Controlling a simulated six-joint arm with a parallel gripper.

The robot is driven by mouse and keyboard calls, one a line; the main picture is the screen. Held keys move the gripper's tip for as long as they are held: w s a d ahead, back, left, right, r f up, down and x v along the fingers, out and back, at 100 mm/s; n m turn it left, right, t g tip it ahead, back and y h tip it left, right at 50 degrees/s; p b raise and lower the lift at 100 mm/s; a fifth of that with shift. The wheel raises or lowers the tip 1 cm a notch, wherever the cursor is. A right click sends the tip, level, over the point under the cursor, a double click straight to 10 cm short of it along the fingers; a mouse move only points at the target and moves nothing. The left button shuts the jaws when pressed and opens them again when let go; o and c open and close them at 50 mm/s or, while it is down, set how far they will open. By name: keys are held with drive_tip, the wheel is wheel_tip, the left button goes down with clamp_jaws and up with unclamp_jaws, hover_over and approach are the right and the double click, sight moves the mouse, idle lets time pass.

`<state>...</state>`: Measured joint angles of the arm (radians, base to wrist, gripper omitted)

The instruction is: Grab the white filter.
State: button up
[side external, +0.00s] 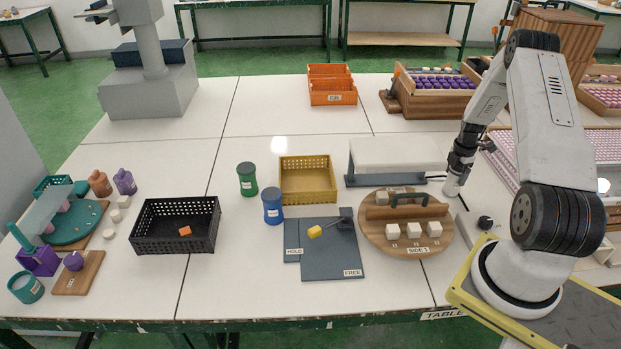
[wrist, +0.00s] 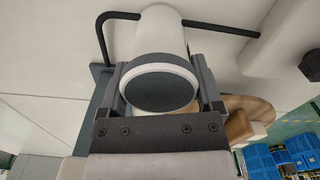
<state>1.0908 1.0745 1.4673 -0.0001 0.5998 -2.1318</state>
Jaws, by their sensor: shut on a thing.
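The white filter (side external: 452,188) is a short white cylinder at the lower end of my gripper (side external: 458,168), to the right of the round wooden board. In the wrist view, the white filter (wrist: 158,32) has a white rim and a dark round face towards the camera. The two grey fingers of my gripper (wrist: 160,82) stand on either side of it, shut on it. In the side view it is small, and I cannot tell whether it touches the table.
A grey stand with a long white panel (side external: 398,153) is just left of my gripper. A round wooden board (side external: 375,240) with white cubes and a dark handle lies left of it. A black bent rod (wrist: 225,30) passes by the filter in the wrist view.

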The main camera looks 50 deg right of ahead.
drive_tip(key=shift+r, duration=4.95)
drive_tip(key=shift+r, duration=0.1)
